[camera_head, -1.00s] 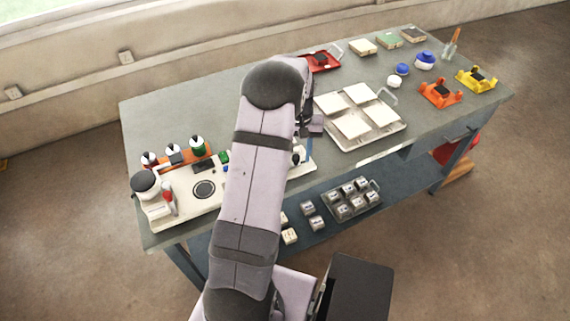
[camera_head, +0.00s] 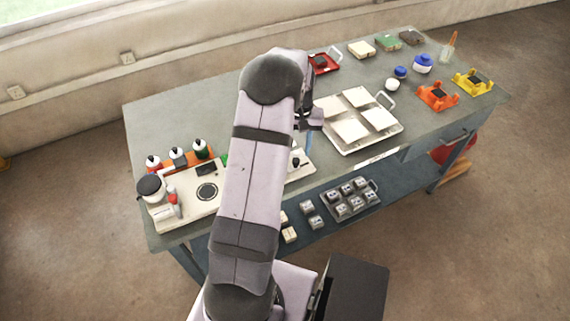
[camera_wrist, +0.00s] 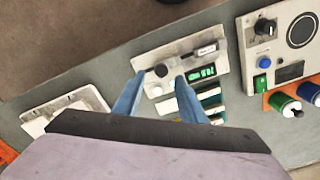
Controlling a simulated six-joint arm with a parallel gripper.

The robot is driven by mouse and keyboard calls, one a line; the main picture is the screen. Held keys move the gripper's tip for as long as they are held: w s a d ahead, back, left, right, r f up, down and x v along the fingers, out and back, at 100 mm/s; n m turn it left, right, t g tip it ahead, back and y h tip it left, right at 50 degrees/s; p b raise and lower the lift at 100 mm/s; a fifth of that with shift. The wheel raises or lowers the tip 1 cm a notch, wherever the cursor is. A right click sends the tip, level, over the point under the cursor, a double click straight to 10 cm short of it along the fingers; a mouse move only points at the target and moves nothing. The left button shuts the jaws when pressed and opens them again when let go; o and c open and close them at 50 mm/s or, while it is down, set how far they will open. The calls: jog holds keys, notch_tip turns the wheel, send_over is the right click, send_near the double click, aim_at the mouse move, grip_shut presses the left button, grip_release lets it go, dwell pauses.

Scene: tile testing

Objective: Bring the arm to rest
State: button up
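My gripper (camera_wrist: 158,80) shows in the wrist view as two blue fingers standing apart with nothing held between them. It is above the table, over a pale instrument (camera_wrist: 190,52) with a black knob and a green display. In the head view my arm crosses the middle of the picture and hides most of the gripper; a bit of blue shows beside the arm. The grey worktable (camera_head: 225,100) lies under the arm.
A metal tray with white tiles (camera_head: 350,130) is right of the arm. A pale station (camera_head: 185,212) with bottles is at left. Orange (camera_head: 437,97) and yellow (camera_head: 472,82) holders sit at the right end. A lower shelf holds a tray of small blocks (camera_head: 350,200).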

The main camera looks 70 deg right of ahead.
jog(key=shift+r, duration=0.55)
jog(key=shift+d, duration=0.25)
jog(key=shift+m+y, duration=0.6)
jog(key=shift+y, duration=0.1)
jog(key=a+f, duration=0.1)
jog(key=a, duration=0.1)
jog(key=a+f, duration=0.3)
jog(key=a, duration=0.2)
jog(key=shift+s+a+f, duration=0.1)
jog(key=shift+s+f, duration=0.2)
jog(key=shift+s, duration=0.1)
jog(key=w+a+r+n, duration=0.4)
jog(key=w+a+n, duration=0.15)
jog(key=a, duration=0.85)
jog(key=w+a+r+n+h, duration=0.1)
jog(key=w+a+r+n, duration=0.35)
jog(key=a, duration=0.95)
jog(key=w+a+r+n, duration=0.2)
jog(key=w+a+n, duration=0.45)
jog(key=a, duration=0.65)
notch_tip(320, 180, down, 45)
jog(key=b, duration=4.4)
jog(key=shift+w+a+b, duration=0.15)
jog(key=shift+w+b, duration=0.2)
jog(key=shift+w, duration=0.1)
